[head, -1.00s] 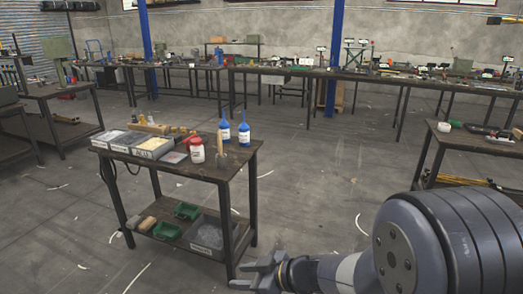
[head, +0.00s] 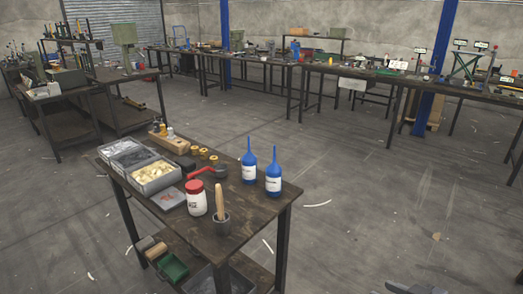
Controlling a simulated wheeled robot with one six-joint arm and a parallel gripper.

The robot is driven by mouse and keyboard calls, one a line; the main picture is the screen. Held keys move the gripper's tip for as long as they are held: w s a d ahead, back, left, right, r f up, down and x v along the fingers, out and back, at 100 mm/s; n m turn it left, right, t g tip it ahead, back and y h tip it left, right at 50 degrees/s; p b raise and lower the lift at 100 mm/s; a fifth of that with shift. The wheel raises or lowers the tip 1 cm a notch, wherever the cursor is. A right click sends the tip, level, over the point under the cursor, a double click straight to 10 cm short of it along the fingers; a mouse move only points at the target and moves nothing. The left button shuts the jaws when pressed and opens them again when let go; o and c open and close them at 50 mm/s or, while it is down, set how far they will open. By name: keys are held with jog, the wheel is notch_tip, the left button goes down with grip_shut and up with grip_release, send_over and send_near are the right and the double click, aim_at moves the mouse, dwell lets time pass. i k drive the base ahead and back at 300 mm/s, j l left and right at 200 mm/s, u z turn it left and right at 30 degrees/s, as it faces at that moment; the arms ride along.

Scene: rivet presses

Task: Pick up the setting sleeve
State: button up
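I cannot tell for sure which item is the setting sleeve. Small parts stand on the near worktable (head: 262,212): a wooden block (head: 172,143) with small pegs in it, several brass-coloured rings (head: 203,153), and a dark grey cup (head: 221,224) with a wooden handle (head: 219,198) standing in it. A dark grey piece, likely part of my gripper (head: 415,288), shows at the bottom right edge, clear of the table. Its fingers are mostly out of frame.
The near table also carries grey bins (head: 156,178), a red-handled tool (head: 208,171), a white jar with red lid (head: 196,199) and two blue bottles (head: 249,162). Long benches (head: 330,70) line the back. The floor to the right is open.

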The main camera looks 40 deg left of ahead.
aim_at(214, 159)
jog(key=i+l, duration=0.1)
jog(key=i, duration=1.6)
jog(key=i+j+u, duration=0.15)
jog(key=i+u, duration=0.3)
jog(key=i, duration=0.15)
jog(key=i+u, duration=0.4)
jog(key=i, duration=0.15)
jog(key=i+l+u, duration=0.25)
jog(key=i+u, duration=0.2)
jog(key=i, duration=0.15)
jog(key=i+j+u, duration=0.15)
jog(key=i+u, duration=0.15)
jog(key=u, duration=0.15)
jog(key=i+j+u, duration=0.1)
jog(key=i+u, duration=0.2)
jog(key=u, duration=0.2)
jog(key=i+u, duration=0.3)
jog(key=u, duration=0.15)
jog(key=i+l+u, duration=0.2)
jog(key=u, duration=0.3)
jog(key=i+j+u, duration=0.1)
jog(key=i+u, duration=0.45)
jog(key=i, duration=0.25)
